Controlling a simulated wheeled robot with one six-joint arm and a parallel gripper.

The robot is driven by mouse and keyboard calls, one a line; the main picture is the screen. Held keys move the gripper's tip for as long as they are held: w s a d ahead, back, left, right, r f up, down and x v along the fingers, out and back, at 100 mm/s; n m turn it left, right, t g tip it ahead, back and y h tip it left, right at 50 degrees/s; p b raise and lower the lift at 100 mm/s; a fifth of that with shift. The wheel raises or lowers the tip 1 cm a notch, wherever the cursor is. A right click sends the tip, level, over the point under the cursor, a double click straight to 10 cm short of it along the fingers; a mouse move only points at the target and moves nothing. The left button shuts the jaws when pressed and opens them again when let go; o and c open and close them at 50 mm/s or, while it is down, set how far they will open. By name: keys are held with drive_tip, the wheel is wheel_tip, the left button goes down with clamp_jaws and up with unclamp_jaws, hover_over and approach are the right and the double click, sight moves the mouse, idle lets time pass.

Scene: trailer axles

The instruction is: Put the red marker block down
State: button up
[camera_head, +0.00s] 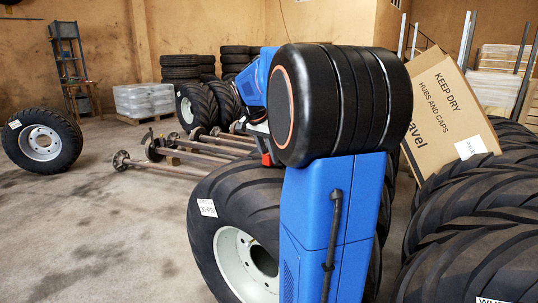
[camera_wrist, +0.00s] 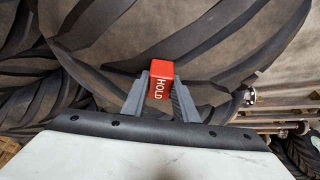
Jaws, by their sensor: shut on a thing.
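The red marker block (camera_wrist: 159,80), lettered HOLD, sits between the two grey fingers of my gripper (camera_wrist: 160,84) in the wrist view. The fingers are shut on its sides. Dark tyre tread fills much of the view behind the block; I cannot tell whether the block touches it. In the head view a small red patch of the block (camera_head: 266,159) shows just above the large tyre (camera_head: 222,199) with a pale rim. My own arm hides most of the gripper there.
Several axles (camera_head: 185,152) lie on the floor behind the large tyre. Stacked tyres (camera_head: 485,215) and a cardboard box (camera_head: 452,112) stand at right. A lone wheel (camera_head: 41,140) stands at far left. The floor (camera_head: 95,235) at front left is clear.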

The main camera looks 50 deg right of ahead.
drive_tip(key=o, duration=1.1)
drive_tip(key=shift+c, duration=0.2)
drive_tip(key=v, duration=1.2)
drive_tip(key=s+a+f+n+t+y, duration=0.1)
drive_tip(key=s+a+f+n, duration=0.4)
drive_tip(key=a, duration=0.5)
drive_tip(key=s+a+f+n+t+y, duration=0.2)
drive_tip(key=s+a+f+n, duration=0.4)
drive_tip(key=s+a+f, duration=0.3)
drive_tip(key=s+a+f+n+t+y, duration=0.1)
drive_tip(key=s+a+f+n, duration=0.5)
drive_tip(key=a+f, duration=0.5)
drive_tip(key=shift+s+a+f+y, duration=0.15)
drive_tip(key=shift+s+y, duration=0.15)
drive_tip(key=shift+s, duration=0.15)
